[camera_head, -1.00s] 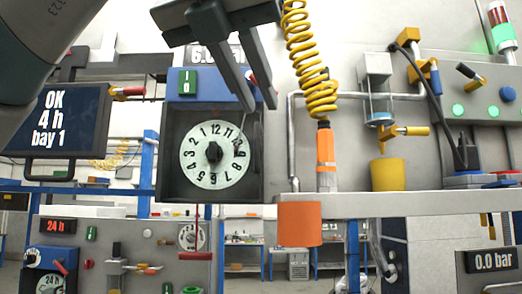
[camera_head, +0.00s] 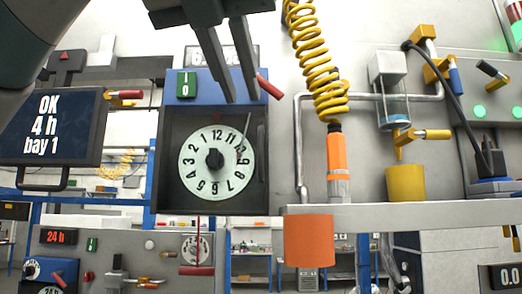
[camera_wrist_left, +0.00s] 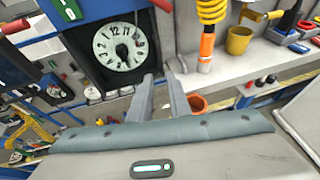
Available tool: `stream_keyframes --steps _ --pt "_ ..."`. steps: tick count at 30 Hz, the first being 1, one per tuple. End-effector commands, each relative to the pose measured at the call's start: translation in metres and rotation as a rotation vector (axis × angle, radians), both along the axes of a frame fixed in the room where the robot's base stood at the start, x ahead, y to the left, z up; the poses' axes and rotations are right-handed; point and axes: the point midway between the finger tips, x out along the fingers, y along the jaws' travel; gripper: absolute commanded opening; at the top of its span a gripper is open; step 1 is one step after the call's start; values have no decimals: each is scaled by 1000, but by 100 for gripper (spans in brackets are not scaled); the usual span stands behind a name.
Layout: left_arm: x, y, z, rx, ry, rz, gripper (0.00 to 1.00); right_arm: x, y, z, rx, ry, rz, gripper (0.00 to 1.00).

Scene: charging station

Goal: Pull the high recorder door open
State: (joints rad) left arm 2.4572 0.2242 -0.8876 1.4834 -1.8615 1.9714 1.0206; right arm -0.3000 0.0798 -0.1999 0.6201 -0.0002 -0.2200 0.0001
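The high recorder (camera_head: 220,88) is a box with a blue top and a dark door (camera_head: 172,190) around a white clock dial (camera_head: 217,160). The door looks shut, and a dark upright handle (camera_head: 262,155) runs along its right side. The recorder also shows at the upper left of the left wrist view, with its dial (camera_wrist_left: 120,46). My left gripper (camera_head: 242,99) is open and empty, its fingers pointing down in front of the recorder's upper right part. In the left wrist view its fingers (camera_wrist_left: 160,76) are apart, below and right of the dial. My right gripper is not in view.
A red lever (camera_head: 268,87) sticks out at the recorder's upper right. A yellow coiled hose (camera_head: 318,65) with an orange tool (camera_head: 337,152) hangs to the right. A grey shelf (camera_head: 430,214) carries a yellow cup (camera_head: 405,183). A screen (camera_head: 50,125) stands left.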

Motion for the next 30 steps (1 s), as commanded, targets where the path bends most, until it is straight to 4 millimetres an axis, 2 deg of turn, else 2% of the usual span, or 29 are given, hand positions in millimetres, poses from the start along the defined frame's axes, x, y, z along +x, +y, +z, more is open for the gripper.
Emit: stream_keyframes --steps 8,21,30 --pt "37 -7 -13 1 3 0 17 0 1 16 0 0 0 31" --pt "108 -22 -43 1 4 -1 17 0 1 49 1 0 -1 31" --pt "141 -28 -58 0 2 0 17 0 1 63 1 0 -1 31"
